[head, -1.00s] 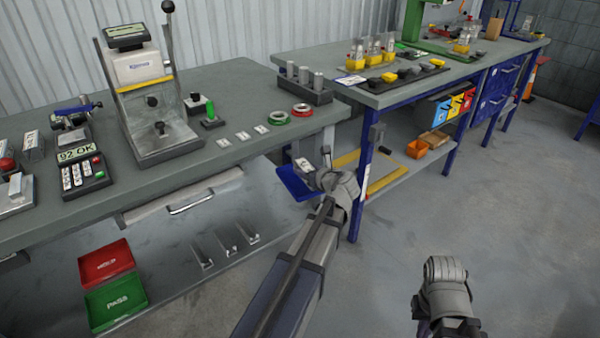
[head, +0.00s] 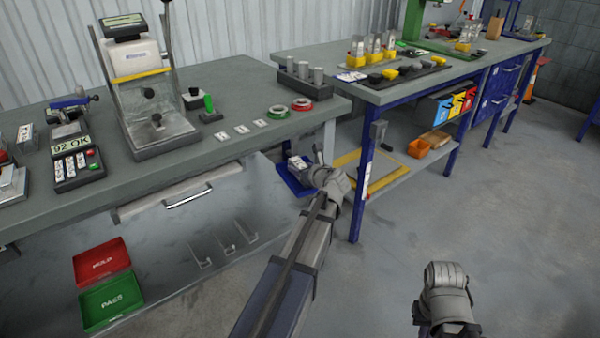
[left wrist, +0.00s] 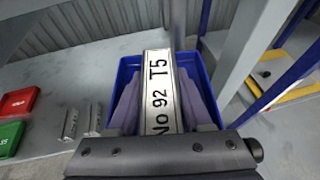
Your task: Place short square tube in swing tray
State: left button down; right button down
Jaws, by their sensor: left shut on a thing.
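A short square tube (left wrist: 157,90), light metal and marked "No 92 T5", is held between the fingers of my left gripper (left wrist: 156,108). In the left wrist view the tube points away over a blue tray (left wrist: 203,72), whose walls show on both sides. My left gripper (head: 308,168) is right at the tray. I cannot tell whether the tube touches the tray floor. Part of my right arm shows at lower right; its fingers do not show.
A red tray (head: 101,262) and a green tray (head: 110,300) sit on the low shelf with several upright metal pieces (head: 225,252) nearby. The bench (head: 240,95) holds a test stand. A blue-legged table (head: 357,200) stands close right of my left arm.

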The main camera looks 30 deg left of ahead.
pick_arm(q)
jog(key=shift+f, duration=0.15)
jog(key=shift+c, duration=1.6)
grip_release()
jog(key=shift+s+d+r, duration=0.15)
jog(key=shift+d+r, duration=0.05)
jog(key=shift+r, duration=0.2)
jog(key=p+v, duration=0.4)
jog(key=v, duration=0.7)
jog(key=shift+s+d+p, duration=0.15)
jog(key=shift+p, duration=0.15)
jog(key=shift+r, duration=0.1)
